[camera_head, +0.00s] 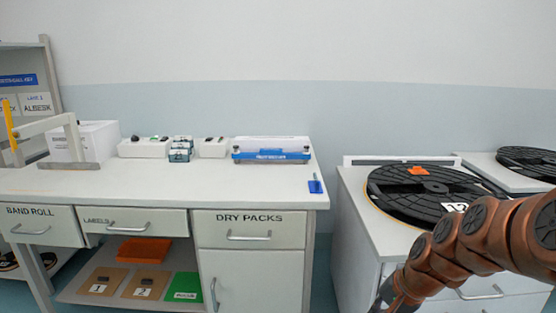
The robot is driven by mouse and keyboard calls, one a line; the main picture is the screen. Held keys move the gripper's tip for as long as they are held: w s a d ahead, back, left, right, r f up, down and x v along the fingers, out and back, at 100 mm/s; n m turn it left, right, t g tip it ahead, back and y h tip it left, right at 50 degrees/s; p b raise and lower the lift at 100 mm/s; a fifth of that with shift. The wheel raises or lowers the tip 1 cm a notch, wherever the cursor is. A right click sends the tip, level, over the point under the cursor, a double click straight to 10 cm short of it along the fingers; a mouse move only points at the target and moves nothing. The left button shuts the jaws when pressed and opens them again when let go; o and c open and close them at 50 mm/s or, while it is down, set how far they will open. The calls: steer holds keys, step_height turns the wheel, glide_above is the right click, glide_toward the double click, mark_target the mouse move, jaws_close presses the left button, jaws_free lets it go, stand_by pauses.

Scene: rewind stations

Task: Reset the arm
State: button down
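My copper-coloured arm (488,228) reaches in from the right edge and bends down to the bottom edge, in front of the right-hand cabinet. Its far end, with a dark part near the bottom edge, is small and partly cut off. My gripper's fingertips cannot be made out there, and nothing is clearly seen held in it. The arm hides part of the cabinet front and a little of the near reel's right side.
A black reel (400,190) with an orange piece (418,171) lies on the cabinet (352,190); another reel (530,160) is behind right. The left workbench (200,188) carries boxes (145,148) and a blue-fronted device (271,156). A floor gap separates bench and cabinet.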

steer(key=s+a+r+n+g+h, duration=0.1)
steer(key=s+a+n+g+h, duration=0.2)
steer(key=s, duration=0.9)
steer(key=s+n+g+h, duration=0.1)
steer(key=s+n+g, duration=0.35)
steer(key=s, duration=0.85)
step_height(320, 180, up, 22)
steer(key=n+t+p, duration=0.1)
steer(key=t+p, duration=0.1)
steer(key=p, duration=2)
steer(key=shift+s+r+t, duration=0.25)
steer(key=shift+s+t, duration=0.1)
steer(key=shift+s, duration=0.05)
